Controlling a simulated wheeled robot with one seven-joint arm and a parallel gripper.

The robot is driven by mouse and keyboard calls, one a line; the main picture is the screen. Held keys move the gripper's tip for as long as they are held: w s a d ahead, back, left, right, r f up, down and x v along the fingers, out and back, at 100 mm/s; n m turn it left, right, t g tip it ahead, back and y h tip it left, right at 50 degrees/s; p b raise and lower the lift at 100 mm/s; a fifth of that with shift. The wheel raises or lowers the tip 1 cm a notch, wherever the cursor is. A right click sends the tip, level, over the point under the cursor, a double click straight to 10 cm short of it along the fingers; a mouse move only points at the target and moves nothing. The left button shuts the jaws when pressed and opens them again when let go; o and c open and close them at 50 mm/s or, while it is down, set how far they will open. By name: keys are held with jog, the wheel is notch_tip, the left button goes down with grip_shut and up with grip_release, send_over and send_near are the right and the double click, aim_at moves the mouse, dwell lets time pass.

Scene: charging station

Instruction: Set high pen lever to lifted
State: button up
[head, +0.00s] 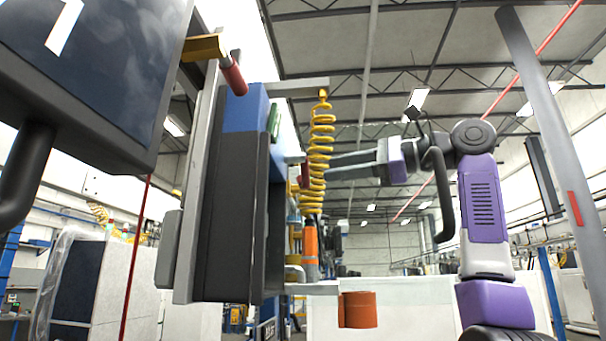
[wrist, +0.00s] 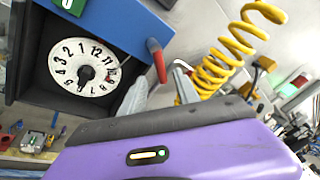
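The likely pen lever is a short red handle (wrist: 156,60) at the right edge of a blue-topped recorder box (wrist: 130,22), which has a white numbered dial. The handle points down from its pivot. In the head view a red handle (head: 304,176) hangs from a grey stub on the box's right side, partly hidden by a yellow coil. My gripper (head: 329,166) is level with it, to its right, with its two fingers apart. In the wrist view the pale fingertips (wrist: 160,92) stand either side of the handle's lower end. I cannot see contact.
A yellow coiled hose (head: 320,145) hangs close to my fingers. Another red-tipped yellow bracket (head: 205,47) is at the box's upper left. An orange cylinder (head: 358,309) is below. A dark panel (head: 90,70) fills the upper left. A grey post (head: 555,140) stands right.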

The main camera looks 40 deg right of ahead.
jog(key=shift+p+x, duration=1.4)
jog(key=shift+x, duration=2.55)
grip_shut()
